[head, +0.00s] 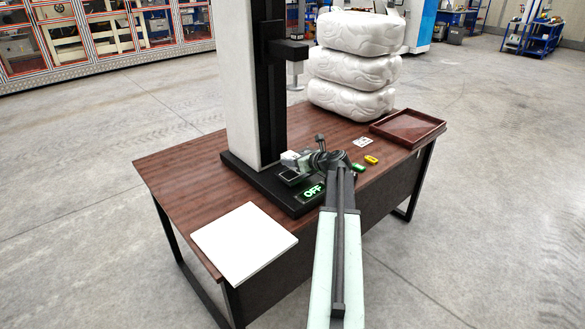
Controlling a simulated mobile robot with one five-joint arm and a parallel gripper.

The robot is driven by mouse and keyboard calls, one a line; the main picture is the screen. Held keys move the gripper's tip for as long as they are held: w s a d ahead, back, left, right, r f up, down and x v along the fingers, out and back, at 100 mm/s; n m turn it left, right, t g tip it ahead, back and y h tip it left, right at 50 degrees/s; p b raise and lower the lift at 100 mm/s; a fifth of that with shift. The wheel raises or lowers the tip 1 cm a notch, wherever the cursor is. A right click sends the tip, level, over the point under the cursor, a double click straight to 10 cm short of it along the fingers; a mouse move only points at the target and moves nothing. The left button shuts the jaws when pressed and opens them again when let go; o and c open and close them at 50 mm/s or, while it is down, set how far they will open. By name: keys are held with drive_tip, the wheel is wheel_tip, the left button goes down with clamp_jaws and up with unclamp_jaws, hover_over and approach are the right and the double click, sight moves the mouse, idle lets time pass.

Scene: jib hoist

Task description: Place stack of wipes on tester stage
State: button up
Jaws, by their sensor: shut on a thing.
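The tester is a tall white column (244,75) with a black rail and a black base on the brown table. A small dark square with a pale rim, seemingly the tester stage (291,178), sits on the base beside a green "OFF" display (312,191). My gripper (303,161) is over the base, shut on a small whitish block, seemingly the stack of wipes (290,156). The block is just above or at the far edge of the stage; I cannot tell whether they touch. My gripper's dark wrist hides part of the base.
A white board (244,241) lies at the table's near left corner. Three stacked white bales (352,70) stand at the back. A red-brown tray (408,128), a white card (363,142), a yellow item (371,160) and a green item (358,167) are to the right. The tester's black head (289,50) overhangs.

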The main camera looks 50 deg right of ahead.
wheel_tip(320, 180, down, 3)
drive_tip(key=shift+f+b, duration=0.1)
drive_tip(key=shift+b, duration=0.9)
drive_tip(key=shift+r, duration=0.3)
drive_tip(key=shift+f, duration=0.25)
drive_tip(key=o, duration=1.4)
drive_tip(key=shift+r, duration=0.1)
drive_tip(key=shift+o, duration=0.2)
drive_tip(key=shift+r, duration=0.1)
drive_tip(key=shift+s+r+p, duration=0.25)
drive_tip(key=shift+p, duration=0.25)
drive_tip(key=p+v, duration=0.4)
drive_tip(key=v, duration=0.7)
drive_tip(key=shift+s, duration=0.25)
